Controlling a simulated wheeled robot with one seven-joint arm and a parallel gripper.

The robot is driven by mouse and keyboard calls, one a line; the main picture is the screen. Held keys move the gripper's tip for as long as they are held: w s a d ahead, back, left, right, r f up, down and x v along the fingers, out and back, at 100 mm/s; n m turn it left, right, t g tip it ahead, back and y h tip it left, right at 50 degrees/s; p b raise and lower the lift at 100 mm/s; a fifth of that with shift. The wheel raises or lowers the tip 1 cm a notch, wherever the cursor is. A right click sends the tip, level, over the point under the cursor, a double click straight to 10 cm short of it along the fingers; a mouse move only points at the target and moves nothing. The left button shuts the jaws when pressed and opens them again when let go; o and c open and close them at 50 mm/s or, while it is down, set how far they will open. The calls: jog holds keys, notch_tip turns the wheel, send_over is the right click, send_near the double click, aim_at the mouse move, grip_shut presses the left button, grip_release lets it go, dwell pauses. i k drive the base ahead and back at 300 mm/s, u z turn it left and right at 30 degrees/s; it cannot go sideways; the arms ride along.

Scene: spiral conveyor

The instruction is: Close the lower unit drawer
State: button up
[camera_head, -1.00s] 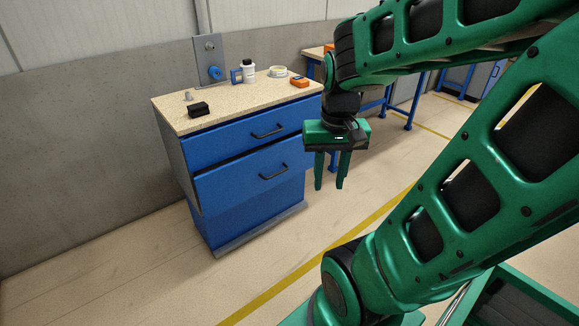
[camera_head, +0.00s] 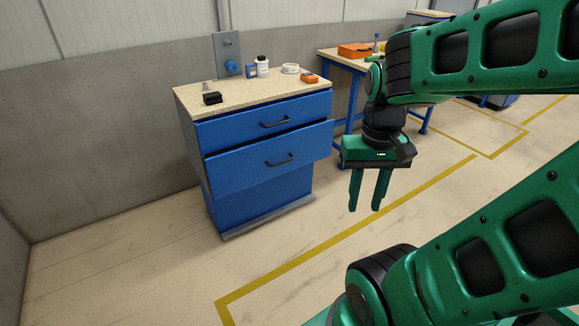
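A blue drawer unit (camera_head: 256,198) with a speckled worktop stands against the grey wall, left of centre. Its lower drawer (camera_head: 236,171) is pulled out and its front stands forward of the unit, with a black bar handle (camera_head: 280,160). The upper drawer (camera_head: 230,131) sits above it with its own black handle (camera_head: 275,122); it looks shut or nearly so. My gripper (camera_head: 367,207) hangs pointing down, to the right of the unit and apart from it. Its two fingers are spread with nothing between them.
On the worktop are a black block (camera_head: 212,98), a white bottle (camera_head: 262,66), a tape roll (camera_head: 290,69) and an orange device (camera_head: 310,78). A blue-legged workbench (camera_head: 344,64) stands behind to the right. The floor before the unit is clear, with yellow lines (camera_head: 290,264).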

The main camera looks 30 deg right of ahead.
aim_at(230, 170)
jog(key=z, duration=0.7)
jog(key=i, duration=0.8)
jog(key=u, duration=0.1)
